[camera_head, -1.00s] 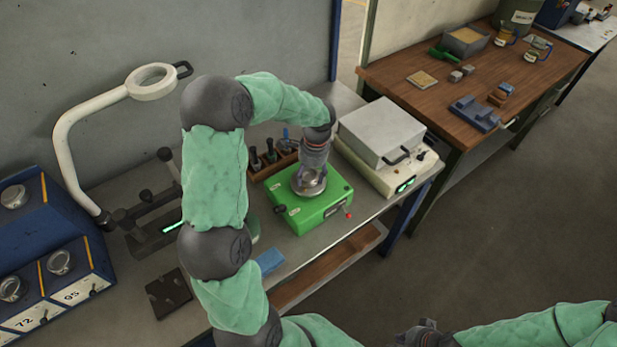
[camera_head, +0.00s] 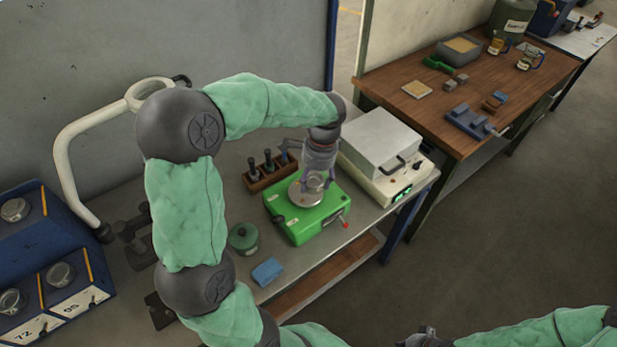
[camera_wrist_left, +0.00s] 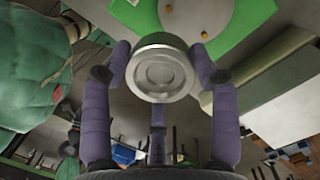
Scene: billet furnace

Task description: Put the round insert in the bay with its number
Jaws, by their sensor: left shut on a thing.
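The round insert (camera_wrist_left: 160,72) is a short silver metal cylinder. My left gripper (camera_head: 317,180) is shut on it, and its purple fingers grip its sides in the left wrist view. The insert is held above the round metal plate (camera_head: 302,197) of the green device (camera_head: 318,225); the wrist view shows it apart from the plate. No number is readable on the insert. The blue bay cabinet (camera_head: 30,243) stands at the far left, with labels 72 (camera_head: 24,336) and 95 (camera_head: 75,310). My right gripper (camera_head: 424,338) is partly in view at the bottom edge, its fingers unclear.
A white-topped instrument (camera_head: 382,140) stands right of the green device, and a wooden tool rack (camera_head: 270,174) behind it. A green lidded pot (camera_head: 243,238), a blue block (camera_head: 267,271) and a magnifier lamp (camera_head: 75,150) stand between it and the cabinet. A wooden table is at right.

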